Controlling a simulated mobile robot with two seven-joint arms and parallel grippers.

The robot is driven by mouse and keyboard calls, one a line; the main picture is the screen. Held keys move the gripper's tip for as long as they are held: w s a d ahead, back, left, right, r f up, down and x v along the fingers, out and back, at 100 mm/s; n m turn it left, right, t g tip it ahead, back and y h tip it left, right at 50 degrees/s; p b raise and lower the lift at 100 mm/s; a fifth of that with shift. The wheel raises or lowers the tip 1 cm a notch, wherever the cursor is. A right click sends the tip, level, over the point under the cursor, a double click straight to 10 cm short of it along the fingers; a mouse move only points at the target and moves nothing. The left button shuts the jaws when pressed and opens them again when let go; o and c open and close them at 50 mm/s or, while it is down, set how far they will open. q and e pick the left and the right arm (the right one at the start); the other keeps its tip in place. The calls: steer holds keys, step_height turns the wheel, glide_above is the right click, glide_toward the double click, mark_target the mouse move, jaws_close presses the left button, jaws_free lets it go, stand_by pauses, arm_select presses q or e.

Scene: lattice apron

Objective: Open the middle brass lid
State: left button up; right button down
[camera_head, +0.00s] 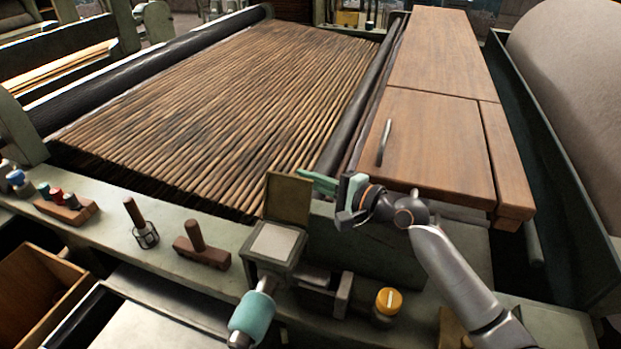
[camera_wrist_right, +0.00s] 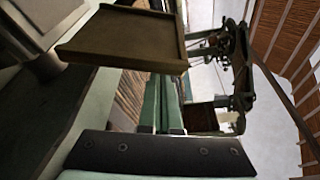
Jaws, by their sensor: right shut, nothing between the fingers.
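The brass lid (camera_head: 289,199) stands raised at the back edge of a small grey box with a pale square top (camera_head: 275,243). The lid also shows in the right wrist view (camera_wrist_right: 120,38), tilted, at upper left. My right gripper (camera_head: 318,183) is just right of the lid's upper edge in the head view. Its teal fingers (camera_wrist_right: 162,108) are shut with nothing between them, and they appear apart from the lid. Whether they touch it is hard to tell. My left gripper is not in view.
A wooden cabinet top with a dark handle (camera_head: 384,142) lies behind my right arm. A roller bed of slats (camera_head: 220,100) fills the middle. A yellow knob (camera_head: 388,301) and a teal grip (camera_head: 252,316) are near the front. Small tools (camera_head: 201,246) stand on the left ledge.

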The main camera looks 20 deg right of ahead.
steer(key=shift+s+a+r+n+t, duration=0.25)
steer(key=shift+s+r+n, duration=0.15)
steer(key=shift+n, duration=0.25)
steer(key=shift+s+a+r+n+t, duration=0.3)
steer(key=shift+r+n, duration=0.1)
steer(key=shift+n, duration=0.25)
steer(key=shift+s+d, duration=0.1)
